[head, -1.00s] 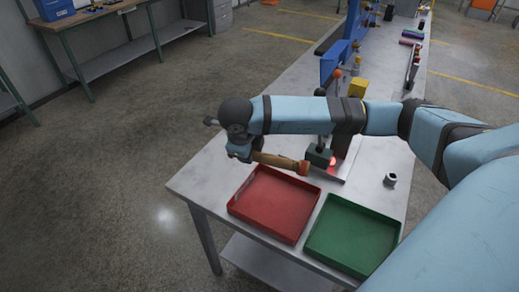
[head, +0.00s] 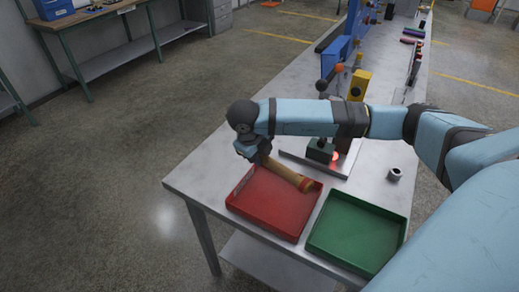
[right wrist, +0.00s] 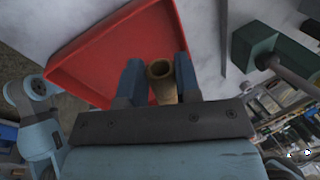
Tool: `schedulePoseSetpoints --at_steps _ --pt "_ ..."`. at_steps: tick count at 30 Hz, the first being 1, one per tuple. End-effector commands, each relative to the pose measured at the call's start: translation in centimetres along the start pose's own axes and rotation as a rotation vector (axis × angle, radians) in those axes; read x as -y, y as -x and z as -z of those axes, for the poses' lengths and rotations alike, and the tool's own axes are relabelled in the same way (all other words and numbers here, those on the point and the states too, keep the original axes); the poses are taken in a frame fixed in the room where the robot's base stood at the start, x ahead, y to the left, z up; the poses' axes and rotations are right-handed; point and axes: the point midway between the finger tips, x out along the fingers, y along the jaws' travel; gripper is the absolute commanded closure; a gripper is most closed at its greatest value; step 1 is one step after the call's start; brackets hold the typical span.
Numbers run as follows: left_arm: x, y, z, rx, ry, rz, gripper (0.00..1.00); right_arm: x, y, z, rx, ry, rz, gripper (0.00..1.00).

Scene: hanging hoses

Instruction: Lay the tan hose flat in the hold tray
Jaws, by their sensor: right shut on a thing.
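The tan hose (head: 284,172) is a short tube with an orange-red band near its far end. My right gripper (head: 257,155) is shut on its near end. The hose slants down to the right over the back part of the red tray (head: 232,211); I cannot tell whether it touches the tray. In the right wrist view the hose (right wrist: 162,84) shows its open end between the two blue fingers (right wrist: 158,72), with the red tray (right wrist: 92,62) beyond. No label shows which tray is the hold tray. My left gripper is out of view.
A green tray (head: 354,234) sits right of the red one. Behind them stands a dark green block fixture (head: 320,150) on a metal plate with a glowing red spot. A small grey ring (head: 394,174) lies to the right. Bare tabletop (head: 205,172) is left of the red tray.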

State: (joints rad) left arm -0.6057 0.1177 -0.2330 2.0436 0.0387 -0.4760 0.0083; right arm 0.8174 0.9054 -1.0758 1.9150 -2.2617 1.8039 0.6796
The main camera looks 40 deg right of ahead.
Motion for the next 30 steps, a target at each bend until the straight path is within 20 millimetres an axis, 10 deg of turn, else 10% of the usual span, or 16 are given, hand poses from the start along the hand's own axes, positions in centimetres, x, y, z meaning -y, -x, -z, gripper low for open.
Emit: schedulePoseSetpoints --at_steps 15,28,29,30 --pt "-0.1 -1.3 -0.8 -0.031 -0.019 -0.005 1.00 -2.0 -6.0 -0.1 0.000 0.001 -0.001 0.94" --pt "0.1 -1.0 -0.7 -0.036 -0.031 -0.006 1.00 -2.2 -6.6 -0.1 0.000 0.001 -0.001 0.94" --pt "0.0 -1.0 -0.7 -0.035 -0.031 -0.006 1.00 -2.2 -6.6 -0.1 0.000 0.001 -0.001 0.63" --pt "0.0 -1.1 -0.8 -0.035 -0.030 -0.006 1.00 -2.2 -6.6 -0.1 0.000 0.001 -0.001 0.53"
